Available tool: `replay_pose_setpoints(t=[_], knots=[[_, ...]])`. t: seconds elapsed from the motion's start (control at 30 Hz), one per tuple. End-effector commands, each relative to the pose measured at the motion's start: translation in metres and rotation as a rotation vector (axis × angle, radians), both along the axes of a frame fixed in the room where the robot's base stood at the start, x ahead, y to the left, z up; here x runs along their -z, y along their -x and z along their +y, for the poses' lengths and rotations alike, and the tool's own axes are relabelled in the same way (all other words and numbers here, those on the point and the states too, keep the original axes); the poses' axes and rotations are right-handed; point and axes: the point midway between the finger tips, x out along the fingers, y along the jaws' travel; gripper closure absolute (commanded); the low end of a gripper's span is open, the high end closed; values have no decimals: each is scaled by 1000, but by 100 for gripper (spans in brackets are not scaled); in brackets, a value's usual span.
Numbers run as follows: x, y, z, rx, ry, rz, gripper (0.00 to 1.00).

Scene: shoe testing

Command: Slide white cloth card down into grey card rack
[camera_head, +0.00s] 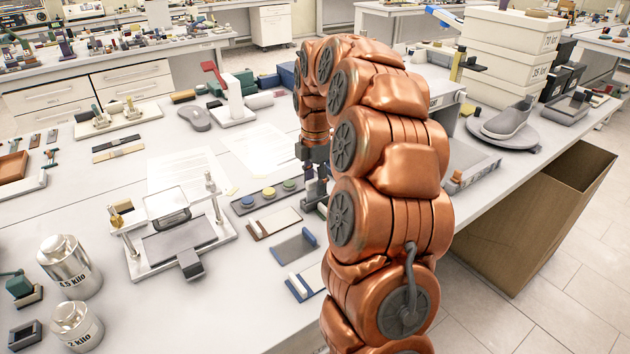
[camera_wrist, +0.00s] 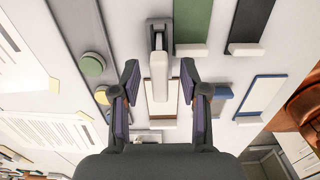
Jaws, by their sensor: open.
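My gripper (camera_wrist: 159,82) is open, its two dark fingers spread apart over the table in the wrist view. A pale upright block (camera_wrist: 159,80) with a grey metal bracket shows between the fingers, with space on both sides; I cannot tell what it is. Beneath it lies a white card with a brown edge (camera_wrist: 155,108), also in the head view (camera_head: 275,222). It looks like the white cloth card, but I am not certain. I cannot clearly make out the grey card rack.
A green card (camera_wrist: 193,18), a black card (camera_wrist: 250,18) and a blue-edged card (camera_wrist: 264,92) lie close by. A strip with coloured buttons (camera_head: 268,194) lies beside the white card. A metal-framed device (camera_head: 180,236) stands left. A cardboard bin (camera_head: 535,220) stands beyond the table edge.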

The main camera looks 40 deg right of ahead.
Motion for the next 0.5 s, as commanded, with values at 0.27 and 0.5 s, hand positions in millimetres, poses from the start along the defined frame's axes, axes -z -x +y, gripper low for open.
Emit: replay_pose_setpoints(t=[0.27, 0.5], knots=[[-4, 0, 0, 0, 0, -1, 56], [-35, -1, 0, 0, 1, -3, 56]])
